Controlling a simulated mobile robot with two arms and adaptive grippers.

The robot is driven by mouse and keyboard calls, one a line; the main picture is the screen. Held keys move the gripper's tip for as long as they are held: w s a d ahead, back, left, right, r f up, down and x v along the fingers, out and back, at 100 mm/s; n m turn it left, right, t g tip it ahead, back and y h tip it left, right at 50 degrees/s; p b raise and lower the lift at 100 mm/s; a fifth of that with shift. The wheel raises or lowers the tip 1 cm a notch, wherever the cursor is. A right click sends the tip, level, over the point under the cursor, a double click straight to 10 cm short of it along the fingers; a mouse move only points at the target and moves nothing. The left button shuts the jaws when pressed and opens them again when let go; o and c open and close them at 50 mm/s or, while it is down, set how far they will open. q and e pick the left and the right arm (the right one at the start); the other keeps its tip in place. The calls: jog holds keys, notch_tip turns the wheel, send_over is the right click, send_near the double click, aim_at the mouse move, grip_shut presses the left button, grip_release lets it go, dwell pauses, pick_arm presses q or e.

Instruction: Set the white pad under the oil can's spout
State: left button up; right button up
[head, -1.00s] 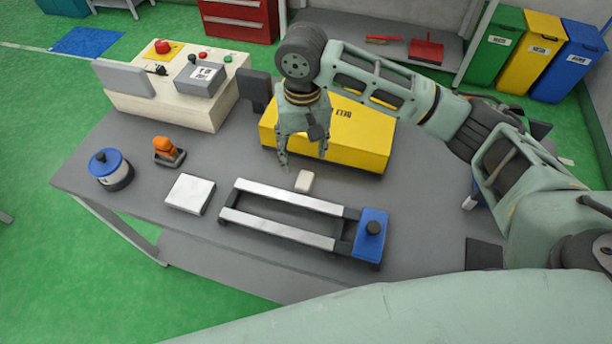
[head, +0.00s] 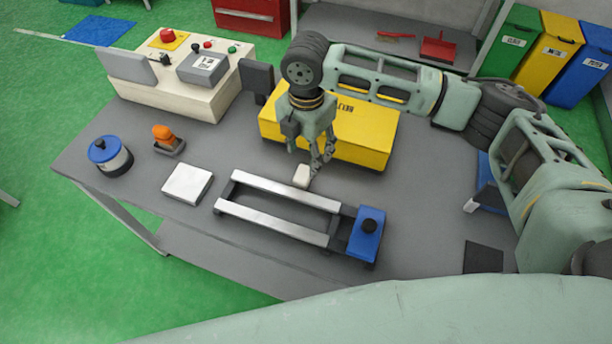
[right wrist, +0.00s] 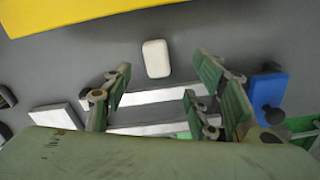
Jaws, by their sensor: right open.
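A small rounded white block (head: 302,176), which looks like the white pad, lies on the grey table behind the metal rail frame. It also shows in the right wrist view (right wrist: 156,58). My right gripper (head: 318,162) is low over the table close to this block. In the right wrist view the fingers (right wrist: 164,78) are apart and empty, with the block beyond them. A flat white square slab (head: 188,183) lies further left. My left gripper is not in view.
A silver rail frame (head: 270,230) with a blue end block (head: 367,235) lies in front. A yellow box (head: 360,135) stands behind my right gripper. An orange-topped item (head: 165,138) and a control console (head: 185,75) are at the left. The table's front left is clear.

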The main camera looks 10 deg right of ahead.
aim_at(304, 172)
jog(key=n, duration=0.3)
jog(key=shift+d+f, duration=0.15)
jog(key=shift+f, duration=0.15)
jog(key=f, duration=0.2)
jog(key=f+p, duration=0.1)
jog(key=f, duration=0.4)
jog(key=shift+w+a+f+p, duration=0.15)
jog(key=shift+a+f+p, duration=0.15)
jog(key=shift+a+f, duration=0.1)
jog(key=c, duration=1.1)
jog(key=shift+r, duration=0.1)
jog(key=shift+r, duration=0.7)
notch_tip(304, 172, up, 3)
jog(key=shift+d+f+b, duration=0.1)
jog(key=shift+d+b, duration=0.05)
jog(key=shift+b, duration=0.45)
jog(key=s+d+r, duration=0.4)
jog(key=s+d, duration=0.1)
jog(key=s+d+r+b, duration=0.1)
jog(key=s+d+r, duration=0.1)
jog(key=s, duration=0.1)
jog(key=shift+s+d+r, duration=0.25)
jog(key=shift+d+r, duration=0.15)
